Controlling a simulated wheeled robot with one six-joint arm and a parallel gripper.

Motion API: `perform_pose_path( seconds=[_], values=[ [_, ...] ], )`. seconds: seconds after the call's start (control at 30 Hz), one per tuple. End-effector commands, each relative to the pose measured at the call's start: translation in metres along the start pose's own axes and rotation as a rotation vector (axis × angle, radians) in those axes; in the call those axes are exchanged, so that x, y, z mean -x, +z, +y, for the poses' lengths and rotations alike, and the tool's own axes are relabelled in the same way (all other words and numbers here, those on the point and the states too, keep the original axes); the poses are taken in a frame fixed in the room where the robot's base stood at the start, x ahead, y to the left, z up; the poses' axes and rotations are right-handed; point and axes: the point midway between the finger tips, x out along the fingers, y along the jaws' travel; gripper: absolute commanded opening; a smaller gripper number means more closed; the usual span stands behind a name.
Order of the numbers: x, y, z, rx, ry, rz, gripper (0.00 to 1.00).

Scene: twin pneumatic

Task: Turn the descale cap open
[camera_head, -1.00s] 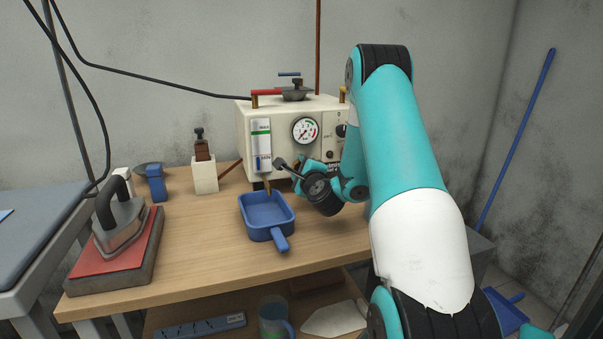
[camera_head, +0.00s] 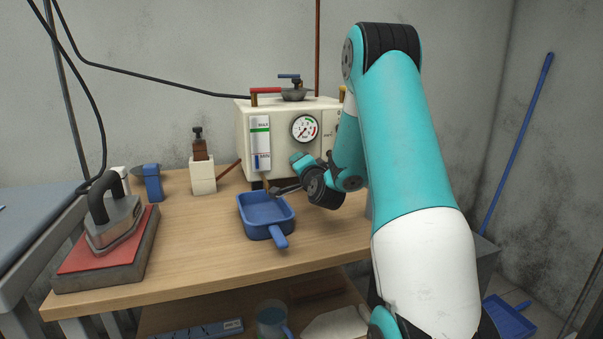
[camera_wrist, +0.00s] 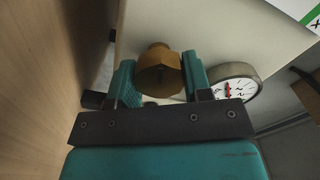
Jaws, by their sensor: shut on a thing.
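The cream boiler (camera_head: 245,135) stands at the back of the table. The brass cap (camera_wrist: 158,72) on its front shows in the wrist view, with angular sides, between the two teal fingers. My gripper (camera_wrist: 158,84) is shut on this cap, one finger on each side. In the head view, my gripper (camera_head: 303,170) is at the boiler's lower front, below the round gauge, and my wrist hides the cap. Whether the cap has loosened cannot be told.
The pressure gauge (camera_wrist: 238,84) is close beside one finger. A blue pan (camera_head: 262,212) lies on the table in front of the boiler. An iron (camera_head: 115,220) rests on a red pad at left. The table's front middle is clear.

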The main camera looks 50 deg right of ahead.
Motion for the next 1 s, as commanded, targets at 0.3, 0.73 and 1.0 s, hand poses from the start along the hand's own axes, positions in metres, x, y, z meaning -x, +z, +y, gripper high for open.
perform_pose_path(
  seconds=[0.3,0.73,1.0],
  values=[
    [0.0008,0.0038,0.0014,0.167,0.002,-0.007,0.22],
    [0.0010,0.0038,0.0011,0.227,0.005,-0.010,0.22],
    [0.0011,0.0040,0.0014,0.226,0.006,-0.011,0.50]
  ],
)
